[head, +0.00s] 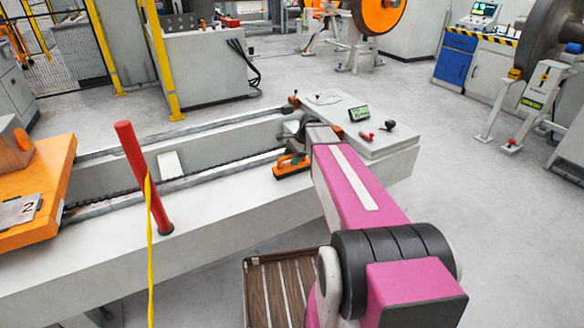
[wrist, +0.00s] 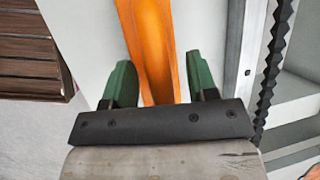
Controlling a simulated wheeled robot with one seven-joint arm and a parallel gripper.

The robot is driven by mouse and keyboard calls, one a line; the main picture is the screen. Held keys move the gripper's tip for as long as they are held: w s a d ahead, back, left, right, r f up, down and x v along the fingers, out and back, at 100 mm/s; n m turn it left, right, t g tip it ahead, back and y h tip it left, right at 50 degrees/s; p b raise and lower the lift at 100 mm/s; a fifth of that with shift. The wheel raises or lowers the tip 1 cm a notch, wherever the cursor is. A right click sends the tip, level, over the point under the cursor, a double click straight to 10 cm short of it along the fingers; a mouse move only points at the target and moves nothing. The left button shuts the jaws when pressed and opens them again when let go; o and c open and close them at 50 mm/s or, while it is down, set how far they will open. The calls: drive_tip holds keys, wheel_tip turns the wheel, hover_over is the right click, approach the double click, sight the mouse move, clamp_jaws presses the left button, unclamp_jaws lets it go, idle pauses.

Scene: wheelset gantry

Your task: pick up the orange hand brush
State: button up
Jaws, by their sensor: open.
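The orange hand brush (head: 290,164) lies on the white bench bed, beside the end of my pink arm. In the wrist view its orange handle (wrist: 151,40) runs up between the two green fingers of my gripper (wrist: 160,80). The fingers are open, with a gap on each side of the handle. The lower end of the handle is hidden behind the dark gripper plate. In the head view my arm hides most of the gripper.
A red post (head: 143,178) stands on the bench left of the brush. A toothed rack (wrist: 271,65) and metal rail run to the right of my gripper in the wrist view. A brown slatted pallet (head: 280,290) lies below the bench. Small red-and-black tools (head: 366,137) lie on the end block.

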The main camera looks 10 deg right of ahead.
clamp_jaws()
drive_tip(key=shift+r, duration=0.2)
drive_tip(key=shift+r, duration=0.6)
wheel_tip(320, 180, up, 3)
drive_tip(key=shift+f, duration=0.2)
drive_tip(key=s+a+r, duration=0.6)
drive_tip(key=a+r, duration=0.1)
drive_tip(key=a, duration=0.2)
drive_tip(key=shift+s+a, duration=0.3)
drive_tip(key=shift+a, duration=0.05)
